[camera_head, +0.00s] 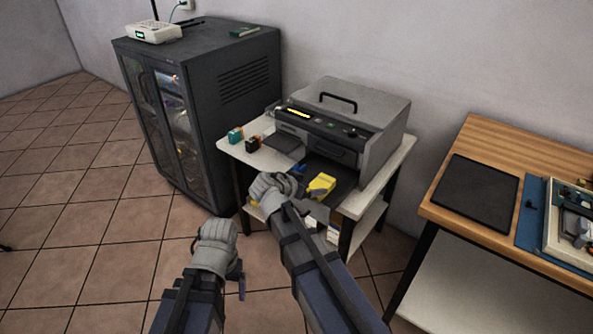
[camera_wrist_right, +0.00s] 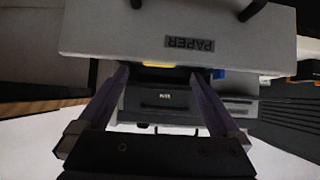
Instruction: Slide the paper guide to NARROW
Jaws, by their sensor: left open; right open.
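The printer (camera_head: 340,120), a grey box with a black handle on top, stands on a small white table. A yellow block (camera_head: 321,186) sits at the front of its dark tray (camera_head: 330,168); it may be the paper guide, but I cannot read any NARROW mark. In the right wrist view a yellow strip (camera_wrist_right: 158,66) shows below a grey panel marked PAPER (camera_wrist_right: 189,43). My right gripper (camera_head: 277,187) is by the table's front, left of the yellow block, open and apparently empty. My left gripper (camera_head: 216,241) is open over the floor, away from the printer.
Small green and black boxes (camera_head: 243,140) stand on the white table's (camera_head: 383,183) left side. A dark glass-door cabinet (camera_head: 210,95) is close on the left. A wooden table (camera_head: 515,160) with a black mat (camera_head: 476,192) is at right. The tiled floor at left is clear.

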